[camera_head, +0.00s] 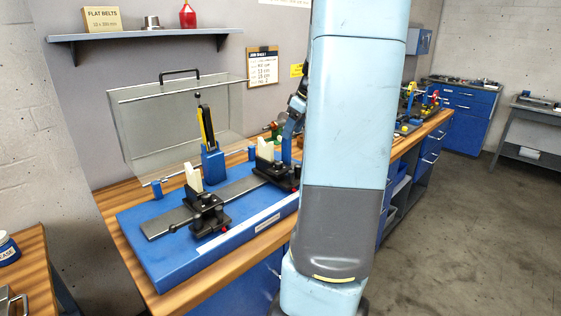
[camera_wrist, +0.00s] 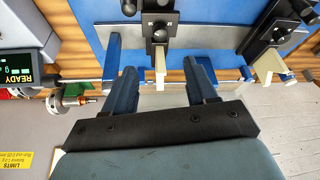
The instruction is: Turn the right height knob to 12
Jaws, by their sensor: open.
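The right support (camera_head: 279,170) of the balancing stand is a black block with a cream upright, on the blue base (camera_head: 166,270). In the wrist view the nearer support (camera_wrist: 157,22) has a cream upright (camera_wrist: 160,70) and a round dark knob (camera_wrist: 160,36) on its block; I cannot read any number on it. My gripper (camera_wrist: 164,70) is open and empty, its two blue fingers either side of the cream upright in the picture, apart from the knob. In the head view my own arm hides most of the gripper.
The left support (camera_head: 206,208) stands on the same grey rail (camera_head: 165,220). A clear hinged guard (camera_head: 175,120) rises behind. A yellow caution label (camera_wrist: 16,162) is below.

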